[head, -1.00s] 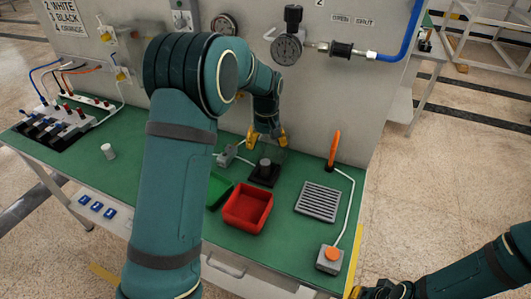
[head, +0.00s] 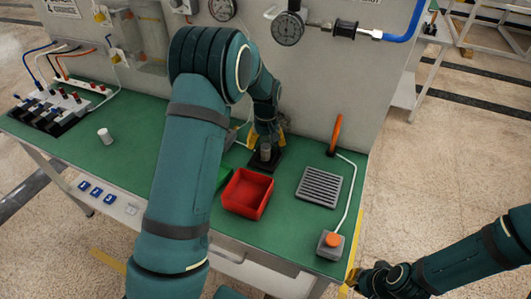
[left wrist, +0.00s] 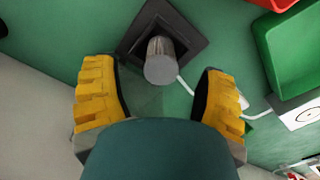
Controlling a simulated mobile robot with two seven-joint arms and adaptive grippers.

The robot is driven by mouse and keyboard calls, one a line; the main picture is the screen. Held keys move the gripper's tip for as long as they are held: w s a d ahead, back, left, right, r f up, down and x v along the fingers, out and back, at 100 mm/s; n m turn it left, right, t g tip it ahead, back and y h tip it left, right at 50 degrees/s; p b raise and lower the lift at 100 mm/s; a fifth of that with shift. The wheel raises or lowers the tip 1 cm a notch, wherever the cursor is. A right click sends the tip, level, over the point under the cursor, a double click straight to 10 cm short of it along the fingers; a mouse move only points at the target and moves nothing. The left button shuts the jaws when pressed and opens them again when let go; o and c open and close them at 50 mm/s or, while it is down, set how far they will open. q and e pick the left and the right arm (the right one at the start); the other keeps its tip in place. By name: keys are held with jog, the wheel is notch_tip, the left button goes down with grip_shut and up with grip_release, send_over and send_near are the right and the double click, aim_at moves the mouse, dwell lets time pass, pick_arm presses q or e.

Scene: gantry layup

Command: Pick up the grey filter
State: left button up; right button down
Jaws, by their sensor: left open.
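The grey filter (head: 265,153) is a small upright cylinder in a black square holder (head: 258,168) on the green bench. In the left wrist view the filter (left wrist: 160,62) stands in the same dark holder (left wrist: 135,35). My left gripper (head: 267,140) is open above the holder, its yellow fingers apart. In the wrist view the left gripper (left wrist: 156,85) has a finger to either side of the filter's line, with no visible contact. My right gripper (head: 362,282) is at the bench's front right corner, and its fingers are hard to make out.
A red bin (head: 247,193) and a green bin (left wrist: 297,50) stand close to the holder. A grey slotted plate (head: 319,187) and an orange-button box (head: 330,243) lie to the right. A white cylinder (head: 105,135) stands at left. The panel with gauges rises behind.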

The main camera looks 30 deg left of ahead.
aim_at(266, 146)
pick_arm(q)
notch_tip(266, 146, down, 4)
jog(key=shift+a+r, duration=0.1)
jog(key=shift+r, duration=0.1)
jog(key=c, duration=1.2)
jog(key=shift+r, duration=0.15)
